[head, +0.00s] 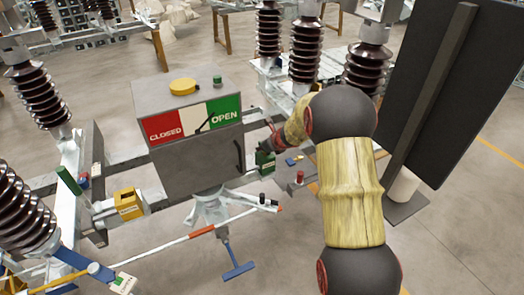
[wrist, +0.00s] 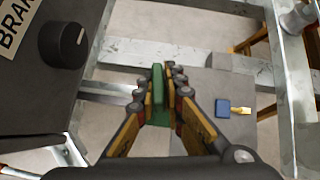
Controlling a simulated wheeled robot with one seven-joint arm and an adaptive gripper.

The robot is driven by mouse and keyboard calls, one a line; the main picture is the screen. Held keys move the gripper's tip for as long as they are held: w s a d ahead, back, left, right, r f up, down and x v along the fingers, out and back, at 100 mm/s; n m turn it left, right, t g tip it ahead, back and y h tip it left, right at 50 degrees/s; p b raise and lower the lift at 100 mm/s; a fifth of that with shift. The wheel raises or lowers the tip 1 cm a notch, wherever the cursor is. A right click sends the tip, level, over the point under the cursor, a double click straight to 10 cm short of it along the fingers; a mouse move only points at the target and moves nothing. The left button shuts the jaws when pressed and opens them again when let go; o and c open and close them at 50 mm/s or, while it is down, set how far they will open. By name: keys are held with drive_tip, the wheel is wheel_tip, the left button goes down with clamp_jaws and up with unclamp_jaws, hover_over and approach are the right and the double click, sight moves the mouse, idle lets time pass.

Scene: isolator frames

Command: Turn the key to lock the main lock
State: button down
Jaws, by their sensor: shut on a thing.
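My gripper (wrist: 160,82) is shut on a flat green piece (wrist: 158,110), which stands upright between the two fingers in the wrist view. I cannot tell from its shape whether it is the key's head, and its lower end is hidden. In the head view my gripper (head: 272,142) is just right of the grey cabinet, with green (head: 265,160) showing below it. A blue block (wrist: 222,107) with a brass-coloured key-like piece (wrist: 240,110) lies on the grey plate (wrist: 218,82) to the right, apart from the fingers. The main lock's keyhole is not visible.
The grey cabinet (head: 195,165) carries a CLOSED/OPEN plate (head: 194,122). A black knob (wrist: 63,43) is left of my gripper. A yellow block (head: 127,203) sits left of the cabinet. A red button (head: 300,176) is at right. Brown insulators (head: 305,48) and a dark panel (head: 455,90) stand beyond.

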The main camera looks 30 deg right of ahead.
drive_tip(key=m+h, duration=0.1)
drive_tip(key=f+m+h+b, duration=0.1)
drive_tip(key=m, duration=0.1)
drive_tip(key=shift+s+m+h+b, duration=0.1)
drive_tip(key=shift+m+h+b, duration=0.2)
drive_tip(key=shift+h, duration=0.1)
drive_tip(key=shift+d+m+g+h, duration=0.25)
drive_tip(key=shift+m+g+h, duration=0.2)
drive_tip(key=shift+m, duration=0.35)
drive_tip(key=c, duration=1.8)
unclamp_jaws()
drive_tip(key=shift+o, duration=0.9)
drive_tip(key=shift+r, duration=0.1)
drive_tip(key=shift+o, duration=0.2)
drive_tip(key=shift+w+r, duration=0.2)
drive_tip(key=shift+r, duration=0.05)
drive_tip(key=shift+o, duration=0.6)
drive_tip(key=o, duration=0.4)
drive_tip(key=shift+o, duration=0.3)
